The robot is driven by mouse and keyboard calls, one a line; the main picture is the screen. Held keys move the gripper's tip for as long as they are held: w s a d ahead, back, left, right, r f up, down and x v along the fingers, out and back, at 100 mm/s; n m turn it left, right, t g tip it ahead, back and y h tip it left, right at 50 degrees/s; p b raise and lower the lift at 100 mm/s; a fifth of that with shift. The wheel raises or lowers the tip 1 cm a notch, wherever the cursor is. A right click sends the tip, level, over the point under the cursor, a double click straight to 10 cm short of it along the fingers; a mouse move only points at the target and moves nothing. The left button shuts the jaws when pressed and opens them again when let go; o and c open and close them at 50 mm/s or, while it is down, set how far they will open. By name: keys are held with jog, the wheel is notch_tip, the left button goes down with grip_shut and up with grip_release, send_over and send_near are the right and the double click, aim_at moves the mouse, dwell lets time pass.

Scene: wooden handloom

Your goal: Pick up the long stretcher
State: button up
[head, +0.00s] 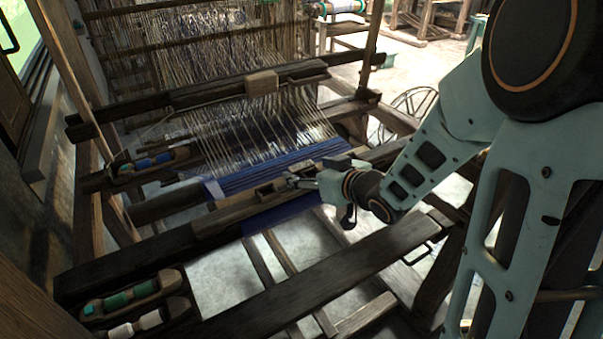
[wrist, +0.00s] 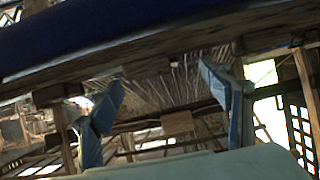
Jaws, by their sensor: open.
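A long pale wooden bar (head: 240,208), which looks like the long stretcher, lies across the loom along the front of the blue cloth (head: 265,175). My gripper (head: 291,182) is at the bar's right part, close above or against it; I cannot tell if they touch. In the wrist view, my gripper (wrist: 163,90) is open with its two blue-grey fingers apart and nothing clearly held between them. A wooden bar (wrist: 150,55) crosses that view just beyond the fingertips, with dark blue cloth (wrist: 110,22) above it. The gripper hides part of the bar in the head view.
A dark beam (head: 200,93) with warp threads (head: 265,120) stands behind the cloth. A wide plank (head: 330,265) crosses in front. Shuttles with blue (head: 152,162) and green (head: 130,297) yarn lie at the left. Open gaps show the pale floor below.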

aim_at(301, 164)
jog(key=shift+w+d+x, duration=0.1)
jog(key=shift+d+x, duration=0.05)
jog(key=shift+x, duration=1.3)
jog(key=shift+w+d+x, duration=0.1)
jog(key=shift+w+x, duration=0.05)
jog(key=shift+x, duration=1.3)
jog(key=shift+r, duration=0.1)
jog(key=c, duration=1.4)
jog(key=shift+r, duration=0.1)
